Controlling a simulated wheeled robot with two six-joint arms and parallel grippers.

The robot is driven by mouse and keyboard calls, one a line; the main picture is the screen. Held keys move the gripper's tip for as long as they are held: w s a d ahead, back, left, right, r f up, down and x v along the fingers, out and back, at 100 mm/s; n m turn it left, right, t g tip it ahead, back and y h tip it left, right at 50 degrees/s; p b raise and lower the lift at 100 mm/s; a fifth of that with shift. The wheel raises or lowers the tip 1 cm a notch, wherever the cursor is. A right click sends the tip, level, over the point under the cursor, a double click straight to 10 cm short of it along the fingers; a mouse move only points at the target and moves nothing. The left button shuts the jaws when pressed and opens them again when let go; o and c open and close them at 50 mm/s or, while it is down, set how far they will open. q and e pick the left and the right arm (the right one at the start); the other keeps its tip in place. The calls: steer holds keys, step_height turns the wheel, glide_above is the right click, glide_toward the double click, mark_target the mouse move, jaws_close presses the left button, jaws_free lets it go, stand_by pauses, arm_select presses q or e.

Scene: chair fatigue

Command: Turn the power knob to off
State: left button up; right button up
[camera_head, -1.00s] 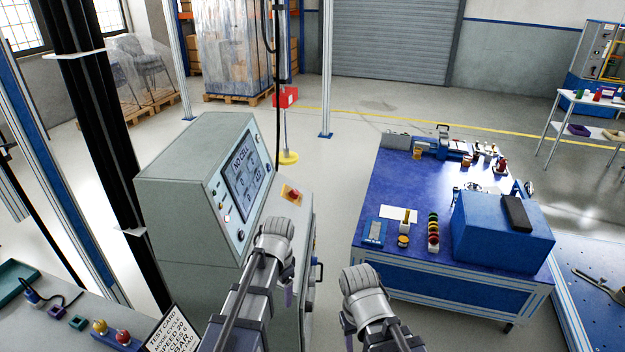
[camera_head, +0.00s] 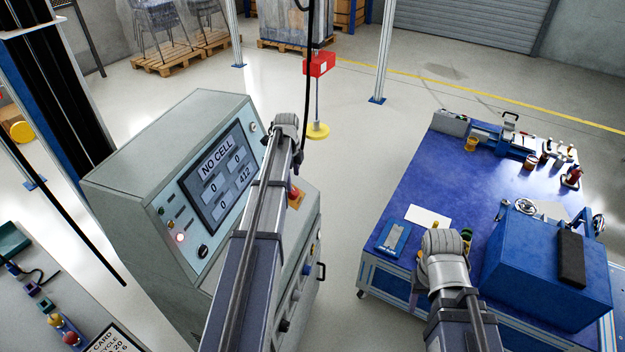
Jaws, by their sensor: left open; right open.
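The grey console (camera_head: 140,175) stands at left with its screen (camera_head: 220,175) lit and reading "NO CELL". Which control is the power knob I cannot tell from labels; more dark knobs (camera_head: 284,325) sit on the lower front. My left gripper (camera_head: 287,124) is open, at the upper right of the console, above a red button on a yellow base (camera_head: 295,197); its fingers are mostly hidden. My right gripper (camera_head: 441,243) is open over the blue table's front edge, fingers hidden.
The blue table (camera_head: 420,185) at right holds a blue box (camera_head: 530,260), a white sheet (camera_head: 428,216) and small tools. A bench (camera_head: 40,265) is at lower left. Floor between console and table is clear.

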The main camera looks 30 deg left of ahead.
mark_target(295, 191)
arm_select(q)
steer(key=shift+w+a+r, duration=0.1)
steer(key=shift+w+a, duration=0.1)
steer(key=shift+w, duration=0.25)
arm_select(e)
steer(key=shift+w+d, duration=0.15)
steer(key=shift+w, duration=0.15)
arm_select(q)
steer(key=shift+s, duration=0.1)
steer(key=shift+f+b, duration=0.3)
steer(key=f+b, duration=0.7)
steer(key=shift+w+f, duration=0.15)
steer(key=shift+w, duration=0.25)
arm_select(e)
step_height(295, 191, down, 8)
steer(key=shift+r, duration=0.15)
arm_select(q)
jaws_close()
